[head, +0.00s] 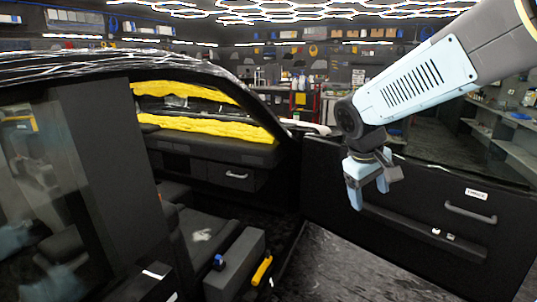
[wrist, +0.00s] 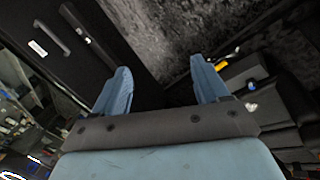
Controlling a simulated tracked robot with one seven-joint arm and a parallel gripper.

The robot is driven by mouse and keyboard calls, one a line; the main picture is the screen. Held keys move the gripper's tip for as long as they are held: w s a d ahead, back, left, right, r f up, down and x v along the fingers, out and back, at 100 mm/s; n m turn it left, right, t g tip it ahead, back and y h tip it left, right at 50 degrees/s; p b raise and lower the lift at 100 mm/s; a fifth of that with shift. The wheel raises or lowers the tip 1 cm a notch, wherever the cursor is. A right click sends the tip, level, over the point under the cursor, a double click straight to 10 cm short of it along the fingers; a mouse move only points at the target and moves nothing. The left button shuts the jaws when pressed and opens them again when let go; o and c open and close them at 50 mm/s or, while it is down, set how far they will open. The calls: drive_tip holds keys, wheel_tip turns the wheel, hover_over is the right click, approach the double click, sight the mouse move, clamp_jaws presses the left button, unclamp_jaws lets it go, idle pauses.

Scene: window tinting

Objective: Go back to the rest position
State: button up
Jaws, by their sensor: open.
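My gripper (head: 368,190) hangs from the arm at the right in the head view, in front of the open car door (head: 420,215). Its two light-blue fingers point down and stand apart with nothing between them. In the wrist view the fingers of my gripper (wrist: 162,92) are also spread and empty, with the dark door and the grey textured floor (wrist: 150,35) beyond them. I see no contact between the fingers and the door, though the exact gap is hard to judge.
The car's dark interior, with a console (head: 235,265) and a yellow-handled tool (head: 262,270), lies left of my gripper. Yellow cloth (head: 205,128) lies along the dashboard. The door has a handle (head: 470,212) and a white label (head: 476,194). Shelves (head: 500,135) stand behind at right.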

drive_tip(key=s+r+m+t+y, duration=0.1)
drive_tip(key=s+r+m, duration=0.1)
drive_tip(key=s, duration=0.4)
drive_tip(key=s+r+m+t+y, duration=0.2)
drive_tip(key=s, duration=0.5)
drive_tip(key=shift+s+m, duration=0.15)
drive_tip(key=shift+m, duration=0.15)
